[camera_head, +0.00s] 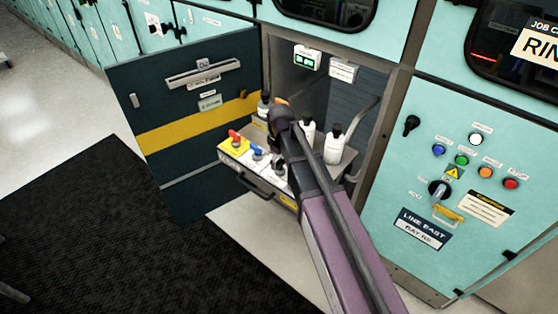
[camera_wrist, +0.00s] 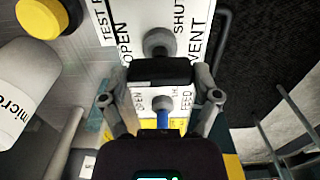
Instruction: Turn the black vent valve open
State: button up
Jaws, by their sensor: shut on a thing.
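The black vent valve has a round grey hub (camera_wrist: 158,42) in the wrist view, on a white panel with OPEN printed to its left and SHUT and VENT to its right. My gripper (camera_wrist: 160,71) is shut on its black handle just below the hub. The dark pads and handle merge, so the handle's exact angle is unclear.
The blue feed valve (camera_wrist: 163,118) is close below the gripper; it also shows in the head view (camera_head: 257,152). A red valve (camera_head: 235,137) is further left. White bottles (camera_head: 334,145) stand behind on the drawer (camera_head: 262,186). The open cabinet door (camera_head: 190,115) is left.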

jog(key=o, duration=1)
jog(key=shift+c, duration=0.2)
